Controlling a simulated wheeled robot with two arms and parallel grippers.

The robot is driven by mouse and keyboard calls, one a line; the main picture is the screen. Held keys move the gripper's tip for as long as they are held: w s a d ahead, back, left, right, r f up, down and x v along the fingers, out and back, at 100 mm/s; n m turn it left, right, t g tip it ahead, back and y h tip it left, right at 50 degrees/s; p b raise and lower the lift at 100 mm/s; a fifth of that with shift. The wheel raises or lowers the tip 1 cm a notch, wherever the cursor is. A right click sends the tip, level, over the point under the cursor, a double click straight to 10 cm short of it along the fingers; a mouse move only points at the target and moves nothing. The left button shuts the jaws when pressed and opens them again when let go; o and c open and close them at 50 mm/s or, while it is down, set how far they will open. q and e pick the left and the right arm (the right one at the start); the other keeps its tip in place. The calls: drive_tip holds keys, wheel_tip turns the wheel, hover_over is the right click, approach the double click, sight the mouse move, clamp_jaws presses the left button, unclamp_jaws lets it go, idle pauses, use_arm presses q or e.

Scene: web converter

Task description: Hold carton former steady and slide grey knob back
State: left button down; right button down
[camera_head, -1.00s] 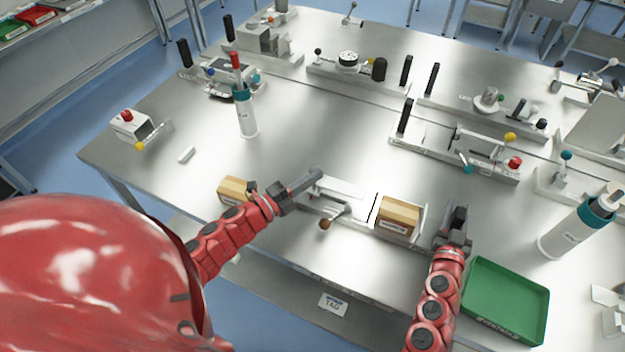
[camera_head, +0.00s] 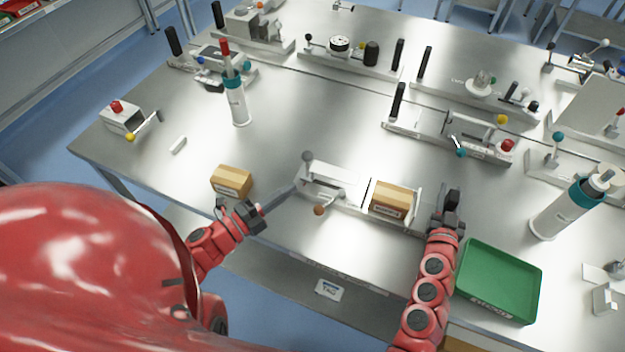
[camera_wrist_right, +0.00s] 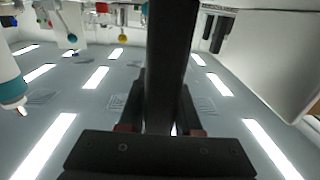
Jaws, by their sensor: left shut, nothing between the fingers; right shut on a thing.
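The carton former (camera_head: 335,184) is a pale metal fixture at the table's front edge. Its grey knob (camera_head: 308,156) stands up at its far left end, and a brown knob (camera_head: 319,210) is on its near side. A brown carton (camera_head: 392,199) sits at its right part. My left gripper (camera_head: 291,190) is shut and empty, its fingertips just left of the former and apart from the grey knob. My right gripper (camera_head: 450,197) is shut on a black upright handle at the former's right end. In the right wrist view the black handle (camera_wrist_right: 170,60) runs up between the fingers.
Another brown carton (camera_head: 231,181) lies on the table behind my left gripper. A green tray (camera_head: 498,281) is right of my right arm, with a white and teal bottle (camera_head: 566,208) beyond it. Other fixtures line the back; the table's middle is clear.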

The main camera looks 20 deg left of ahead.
drive_tip(key=shift+a, duration=0.1)
idle(0.9)
drive_tip(key=c, duration=0.7)
unclamp_jaws()
drive_tip(key=shift+w, duration=0.15)
drive_tip(key=shift+o, duration=0.9)
drive_tip(key=shift+r, duration=0.15)
drive_tip(key=s, duration=1.2)
drive_tip(key=shift+d, duration=0.35)
